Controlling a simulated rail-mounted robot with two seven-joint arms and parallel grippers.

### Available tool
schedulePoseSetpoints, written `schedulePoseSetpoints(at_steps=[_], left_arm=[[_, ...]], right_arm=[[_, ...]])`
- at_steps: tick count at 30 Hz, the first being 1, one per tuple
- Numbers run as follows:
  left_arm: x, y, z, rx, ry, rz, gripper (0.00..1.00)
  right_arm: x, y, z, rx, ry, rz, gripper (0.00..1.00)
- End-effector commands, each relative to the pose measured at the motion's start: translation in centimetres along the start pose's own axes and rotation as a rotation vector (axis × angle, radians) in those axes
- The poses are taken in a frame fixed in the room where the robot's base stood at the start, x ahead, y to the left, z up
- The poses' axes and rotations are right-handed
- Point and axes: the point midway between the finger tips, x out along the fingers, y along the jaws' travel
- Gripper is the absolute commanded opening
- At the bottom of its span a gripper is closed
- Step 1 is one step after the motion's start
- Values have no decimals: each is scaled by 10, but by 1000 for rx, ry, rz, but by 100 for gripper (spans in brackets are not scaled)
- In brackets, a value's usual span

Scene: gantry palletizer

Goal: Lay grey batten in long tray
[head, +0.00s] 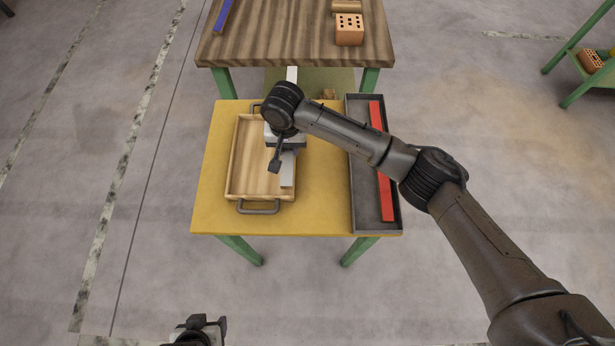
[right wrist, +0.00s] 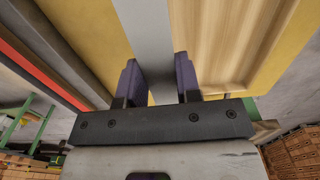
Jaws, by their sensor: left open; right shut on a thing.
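The grey batten (head: 288,172) is a long pale bar, lying lengthwise over the right part of the wooden tray (head: 232,160). Its far end reaches past the yellow table's back edge. My right gripper (right wrist: 158,82) is shut on the batten (right wrist: 148,35), with one finger on each side. In the head view my right wrist hides the grip and the batten's middle. The long dark tray (head: 362,205) lies to the right and holds a red batten (head: 384,170) along its length. My left gripper (head: 200,322) is open and empty at the bottom edge, away from the table.
The yellow table (head: 325,190) has a bare strip between the two trays. A brown wooden table (head: 285,40) stands behind, with a blue bar (head: 223,14) and an orange brick (head: 349,29). A green-framed stand (head: 583,62) is at the far right.

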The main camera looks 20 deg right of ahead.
Motion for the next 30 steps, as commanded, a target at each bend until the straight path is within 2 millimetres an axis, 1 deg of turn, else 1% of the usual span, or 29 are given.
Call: schedulePoseSetpoints(at_steps=[1, 3, 9, 12, 18, 23, 30], left_arm=[[3, 0, 1, 1, 0, -1, 62], [4, 0, 2, 2, 0, -2, 62], [10, 0, 3, 3, 0, -2, 62], [11, 0, 4, 3, -1, -2, 62], [13, 0, 4, 2, -1, -1, 62], [15, 0, 5, 1, -1, 0, 62], [27, 2, 9, -3, 0, 3, 62]], right_arm=[[10, 11, 7, -2, 0, 2, 5], [18, 23, 16, -1, 1, 2, 5], [40, 51, 40, 0, 0, 2, 5], [47, 60, 48, -1, 1, 1, 5], [53, 69, 56, 0, 1, 0, 5], [59, 70, 57, 0, 0, 1, 5], [89, 70, 56, 0, 1, 1, 5]])
